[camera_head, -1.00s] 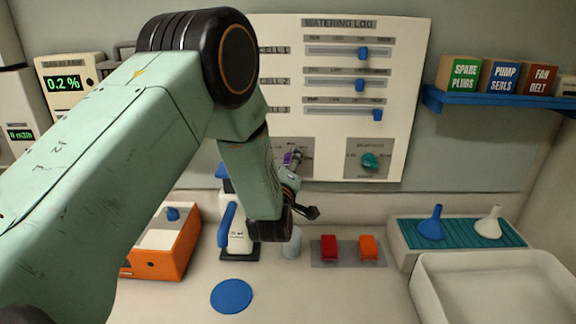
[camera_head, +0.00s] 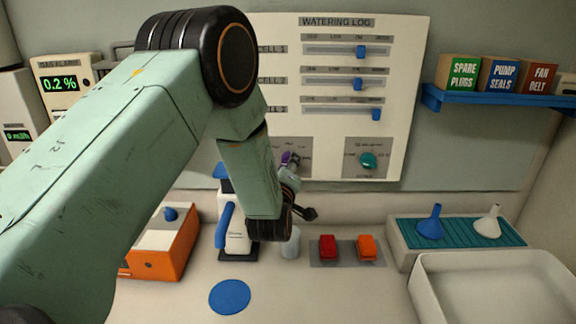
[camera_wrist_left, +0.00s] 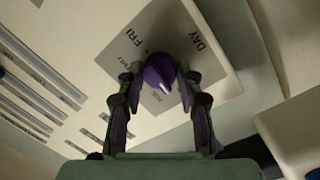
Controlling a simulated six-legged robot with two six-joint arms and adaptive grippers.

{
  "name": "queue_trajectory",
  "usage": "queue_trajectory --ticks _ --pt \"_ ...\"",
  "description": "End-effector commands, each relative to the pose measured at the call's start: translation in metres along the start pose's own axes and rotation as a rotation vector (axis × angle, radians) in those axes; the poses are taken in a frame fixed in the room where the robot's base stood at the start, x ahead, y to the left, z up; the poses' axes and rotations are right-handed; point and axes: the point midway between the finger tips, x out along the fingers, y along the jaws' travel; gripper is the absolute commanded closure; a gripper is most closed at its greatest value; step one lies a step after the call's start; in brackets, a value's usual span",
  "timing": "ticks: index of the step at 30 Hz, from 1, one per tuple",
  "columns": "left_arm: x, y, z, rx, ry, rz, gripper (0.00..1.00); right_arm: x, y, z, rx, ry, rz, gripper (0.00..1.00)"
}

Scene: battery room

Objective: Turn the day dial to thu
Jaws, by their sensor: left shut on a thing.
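The purple day dial (camera_head: 287,158) sits on a grey plate low on the white watering log board. In the left wrist view the dial (camera_wrist_left: 161,73) shows a white pointer mark on its lower right side. My left gripper (camera_wrist_left: 160,80) is shut on the dial, one finger on each side. In the head view my left gripper (camera_head: 290,166) partly covers the dial and its plate. My right gripper is in neither view.
A teal dial (camera_head: 368,160) is to the right on the same watering log board (camera_head: 415,60), below several blue sliders. Below are a clear cup (camera_head: 290,244), red and orange switches, a blue disc (camera_head: 230,297) and a white tray (camera_head: 490,262). The front middle counter is clear.

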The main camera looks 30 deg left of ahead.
Motion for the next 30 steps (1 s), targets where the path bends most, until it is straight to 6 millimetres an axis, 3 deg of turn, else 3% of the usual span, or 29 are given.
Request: queue_trajectory --ticks 30 --pt "0.001 0.006 -0.002 0.908 -0.056 -0.091 0.96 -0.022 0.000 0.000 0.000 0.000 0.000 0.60"
